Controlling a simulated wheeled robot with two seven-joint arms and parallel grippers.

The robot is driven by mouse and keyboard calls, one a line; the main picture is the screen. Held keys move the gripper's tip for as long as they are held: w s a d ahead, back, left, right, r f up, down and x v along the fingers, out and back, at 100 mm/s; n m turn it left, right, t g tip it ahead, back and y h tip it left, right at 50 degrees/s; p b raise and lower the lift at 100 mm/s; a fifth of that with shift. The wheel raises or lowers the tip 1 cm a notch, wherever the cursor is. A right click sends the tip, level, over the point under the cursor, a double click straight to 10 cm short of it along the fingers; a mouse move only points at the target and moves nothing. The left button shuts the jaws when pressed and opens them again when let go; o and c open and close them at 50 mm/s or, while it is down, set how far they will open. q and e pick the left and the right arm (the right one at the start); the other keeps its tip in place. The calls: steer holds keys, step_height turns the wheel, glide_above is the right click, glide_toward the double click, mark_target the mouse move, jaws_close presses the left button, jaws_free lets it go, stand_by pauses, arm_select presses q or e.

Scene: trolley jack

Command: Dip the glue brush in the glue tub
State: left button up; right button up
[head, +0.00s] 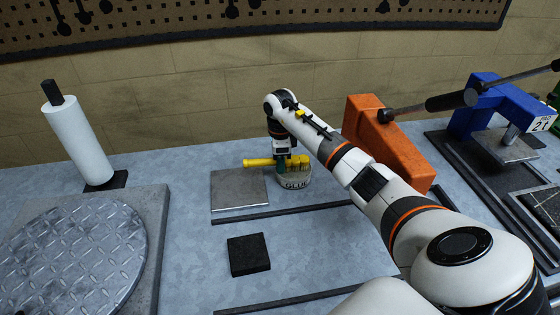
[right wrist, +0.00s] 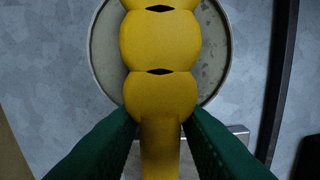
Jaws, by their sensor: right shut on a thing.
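The yellow glue brush (head: 258,162) is held level in my right gripper (head: 282,166), whose dark green fingers are shut on it. The brush's handle points left and its lumpy yellow head lies to the right, over the glue tub (head: 295,183). The tub is a round, pale pot marked "GLUE" standing on the bench. In the right wrist view, the brush (right wrist: 160,50) crosses the tub's round opening (right wrist: 104,60), and the fingers (right wrist: 160,125) press it from both sides. I cannot tell whether the brush touches the tub. My left gripper is not in view.
A grey metal plate (head: 239,189) lies left of the tub, and a black block (head: 248,254) lies in front. An orange machine part (head: 385,140) stands behind my right arm. A white roll (head: 77,143) stands at the left. Dark rails (head: 285,211) cross the bench.

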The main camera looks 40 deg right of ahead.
steer(key=shift+r, duration=0.1)
steer(key=shift+r+p, duration=2.45)
steer(key=shift+r, duration=0.95)
steer(key=shift+w+a+r+n, duration=0.1)
steer(key=shift+a+r+n, duration=0.1)
steer(key=shift+a+n, duration=0.1)
steer(key=s+a+r+n, duration=0.2)
steer(key=a+n, duration=0.3)
steer(key=a, duration=0.1)
steer(key=s+a+r+n, duration=0.2)
steer(key=a+r+n, duration=0.1)
steer(key=a+n, duration=0.35)
steer(key=s+a+n, duration=1.1)
steer(key=s+n, duration=0.1)
steer(key=s, duration=0.3)
steer(key=shift+s+n, duration=0.25)
steer(key=shift+n, duration=0.1)
